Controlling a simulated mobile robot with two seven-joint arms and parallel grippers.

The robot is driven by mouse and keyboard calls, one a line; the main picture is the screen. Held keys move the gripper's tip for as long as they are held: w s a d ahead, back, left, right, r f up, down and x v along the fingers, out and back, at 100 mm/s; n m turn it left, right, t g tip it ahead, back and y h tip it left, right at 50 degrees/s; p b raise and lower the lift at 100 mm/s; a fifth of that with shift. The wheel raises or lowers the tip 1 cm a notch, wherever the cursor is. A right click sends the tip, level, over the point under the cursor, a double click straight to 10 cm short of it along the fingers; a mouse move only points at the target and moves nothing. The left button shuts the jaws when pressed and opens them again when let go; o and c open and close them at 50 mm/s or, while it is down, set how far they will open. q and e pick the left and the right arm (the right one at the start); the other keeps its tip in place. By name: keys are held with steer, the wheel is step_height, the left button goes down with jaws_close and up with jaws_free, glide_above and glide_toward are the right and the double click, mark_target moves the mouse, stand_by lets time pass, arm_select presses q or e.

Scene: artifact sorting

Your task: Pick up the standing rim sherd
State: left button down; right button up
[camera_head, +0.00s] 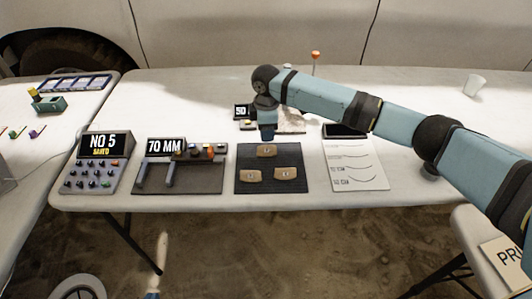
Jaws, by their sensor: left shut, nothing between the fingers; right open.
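Three tan sherds with small marks are on a dark mat (242,187): one at the back (267,151), one at front left (250,176) and one at front right (287,174). I cannot tell which, if any, is a standing rim sherd. My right gripper (267,135) points down just behind the back sherd, near the mat's far edge. It looks empty and open, though its fingers are small here. My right arm hides part of the table behind it.
Left of the mat are a stand with a 70 MM display (164,147) and a keypad panel reading NO 5 (103,144). A sheet with curved lines (357,168) lies to the right. Behind my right gripper stands a small 50 display (242,111). A white cup (475,85) is far right.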

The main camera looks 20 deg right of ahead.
mark_target(266, 153)
steer(key=f, duration=0.2)
steer(key=f+b, duration=0.1)
steer(key=f, duration=0.4)
steer(key=shift+s+a+f, duration=0.15)
steer(key=shift+a+f, duration=0.05)
steer(key=shift+a, duration=0.05)
jaws_close()
